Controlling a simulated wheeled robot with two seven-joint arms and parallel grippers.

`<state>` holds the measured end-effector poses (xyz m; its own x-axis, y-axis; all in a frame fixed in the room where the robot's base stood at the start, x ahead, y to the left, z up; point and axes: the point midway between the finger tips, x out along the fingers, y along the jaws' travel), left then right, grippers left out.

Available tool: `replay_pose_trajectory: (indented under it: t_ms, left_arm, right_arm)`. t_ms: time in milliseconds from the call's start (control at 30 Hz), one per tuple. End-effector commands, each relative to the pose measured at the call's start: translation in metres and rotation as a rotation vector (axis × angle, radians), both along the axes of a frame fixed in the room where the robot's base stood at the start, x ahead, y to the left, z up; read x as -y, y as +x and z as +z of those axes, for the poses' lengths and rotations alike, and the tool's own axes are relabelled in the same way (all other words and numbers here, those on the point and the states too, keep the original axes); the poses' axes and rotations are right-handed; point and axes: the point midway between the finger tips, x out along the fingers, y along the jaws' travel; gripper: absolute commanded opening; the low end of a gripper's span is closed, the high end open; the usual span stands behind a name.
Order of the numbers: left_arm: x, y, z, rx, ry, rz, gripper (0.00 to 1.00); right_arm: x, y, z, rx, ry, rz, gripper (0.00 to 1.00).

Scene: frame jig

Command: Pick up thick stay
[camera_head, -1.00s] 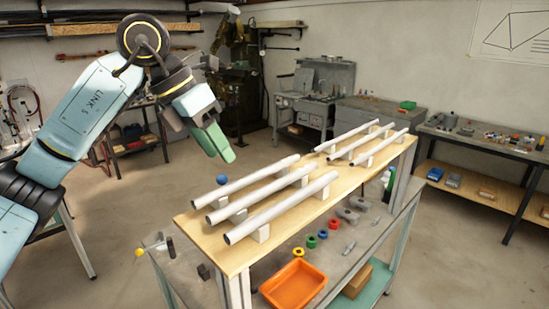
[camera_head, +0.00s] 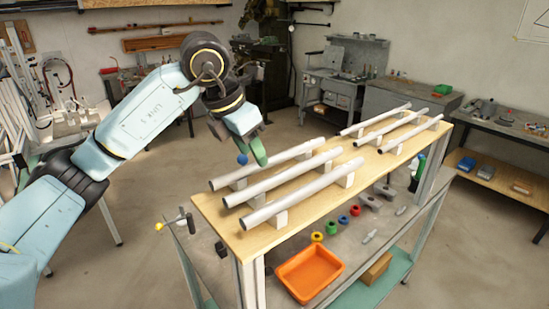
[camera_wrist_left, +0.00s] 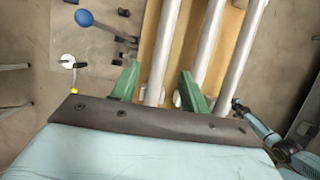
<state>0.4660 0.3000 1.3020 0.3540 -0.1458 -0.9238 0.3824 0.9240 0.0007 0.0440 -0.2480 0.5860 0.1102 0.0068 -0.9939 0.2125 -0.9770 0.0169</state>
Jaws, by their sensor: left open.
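Three long, thicker grey tubes lie side by side on white blocks at the near end of the wooden board: a rear one (camera_head: 280,164), a middle one (camera_head: 290,178) and a front one (camera_head: 300,196). I cannot tell which is the thick stay. My left gripper (camera_head: 260,152) is open above the rear tube's middle. In the wrist view its green fingers (camera_wrist_left: 160,86) lie either side of the nearest tube (camera_wrist_left: 162,55), with nothing gripped. The height gap is hard to judge.
Three thinner tubes (camera_head: 378,126) lie farther back on the board (camera_head: 240,237). A blue ball-topped lever (camera_head: 242,159) stands close behind the rear tube. An orange tray (camera_head: 309,272) and several coloured rings sit on the grey bench below.

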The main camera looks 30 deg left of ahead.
Motion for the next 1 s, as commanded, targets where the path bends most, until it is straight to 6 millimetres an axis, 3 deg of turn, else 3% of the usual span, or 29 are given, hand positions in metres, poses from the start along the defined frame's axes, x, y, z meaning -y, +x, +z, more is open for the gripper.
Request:
replay_pose_trajectory:
  t_ms: [200,467,800,1000]
  left_arm:
    - [0.003,0.01,-0.025,-0.003,-0.001,-0.001,0.45]
    - [0.004,0.011,-0.028,0.0,-0.001,0.0,0.45]
    - [0.004,0.011,-0.027,0.0,-0.001,0.0,0.02]
    - [0.004,0.011,-0.027,0.001,0.0,0.0,0.0]
  right_arm:
    - [0.0,-0.006,0.005,-0.01,-0.001,0.0,0.36]
    - [0.001,-0.015,0.005,-0.024,-0.002,0.001,0.36]
    - [0.001,-0.014,0.005,-0.023,-0.002,0.0,0.36]
    - [0.001,-0.013,0.005,-0.022,-0.003,0.0,0.36]
